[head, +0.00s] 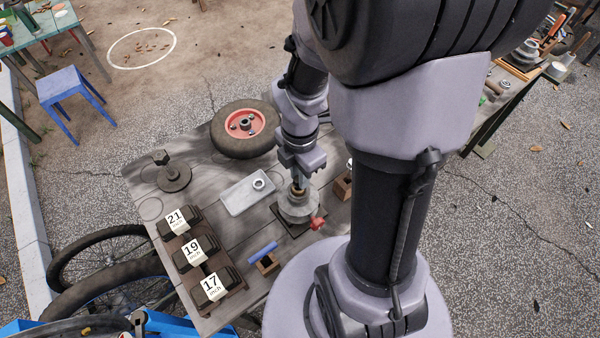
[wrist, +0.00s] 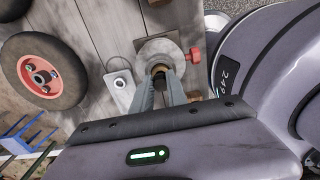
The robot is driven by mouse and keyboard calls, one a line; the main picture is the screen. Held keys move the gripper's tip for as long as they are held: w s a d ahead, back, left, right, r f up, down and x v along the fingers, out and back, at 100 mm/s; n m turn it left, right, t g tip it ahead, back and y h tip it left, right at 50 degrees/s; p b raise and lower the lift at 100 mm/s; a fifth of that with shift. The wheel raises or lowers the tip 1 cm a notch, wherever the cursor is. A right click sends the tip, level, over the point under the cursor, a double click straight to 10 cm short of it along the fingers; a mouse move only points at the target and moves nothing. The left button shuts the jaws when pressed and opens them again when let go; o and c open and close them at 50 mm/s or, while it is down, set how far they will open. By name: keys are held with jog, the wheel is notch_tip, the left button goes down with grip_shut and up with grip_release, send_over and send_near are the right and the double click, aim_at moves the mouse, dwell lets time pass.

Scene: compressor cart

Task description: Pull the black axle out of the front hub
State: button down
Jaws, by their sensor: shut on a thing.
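The front hub (head: 299,208) is a grey metal disc-like body on a dark square plate on the workbench, with a red knob at its side. It also shows in the wrist view (wrist: 150,50), with the red knob (wrist: 193,54) at its right. My gripper (head: 298,182) points down over the hub's centre. In the wrist view its fingers (wrist: 160,88) are shut on the black axle (wrist: 159,69), a short dark end by a brass-coloured ring at the hub's middle. How deep the axle sits in the hub is hidden.
A tyre with a red rim (head: 245,127) lies at the bench's back. A grey plate with a ring (head: 247,192) is left of the hub. A rack labelled 21, 19 and 17 (head: 208,285), a blue rod (head: 262,253) and a dark round stand (head: 174,178) are farther left.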

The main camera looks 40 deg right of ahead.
notch_tip(320, 180, up, 12)
jog(key=p, duration=1.1)
dwell(0.7)
